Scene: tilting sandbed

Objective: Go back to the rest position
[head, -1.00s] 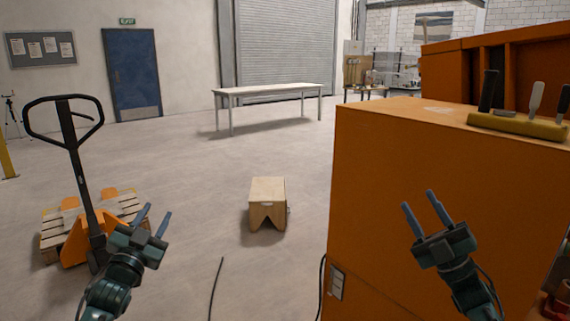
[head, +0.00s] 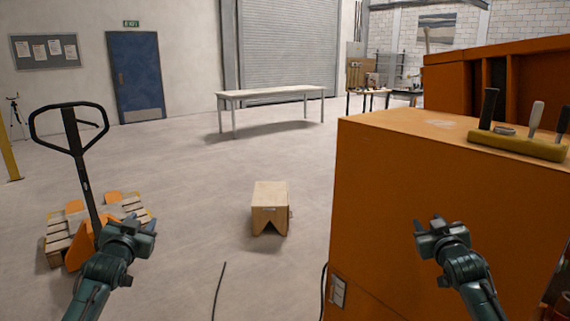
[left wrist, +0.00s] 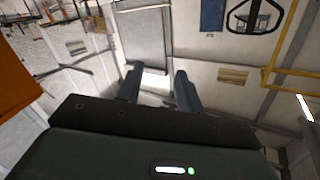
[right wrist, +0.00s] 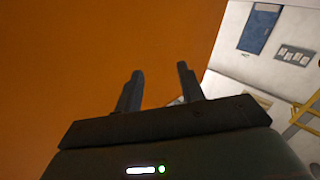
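My left gripper (head: 143,222) is raised at the lower left of the head view, in front of the pallet truck. In the left wrist view its two fingers (left wrist: 158,90) stand apart with nothing between them. My right gripper (head: 436,224) is raised at the lower right of the head view, in front of the orange cabinet's side. In the right wrist view its fingers (right wrist: 158,88) are also apart and empty. I cannot tell whether the right gripper touches the cabinet.
The orange cabinet (head: 400,190) fills the right side, with a tool holder (head: 515,143) on top. A pallet truck (head: 80,150) with a pallet (head: 60,243) stands at left. A wooden stool (head: 270,196) is mid-floor. A white table (head: 275,92) stands behind. Open floor lies between.

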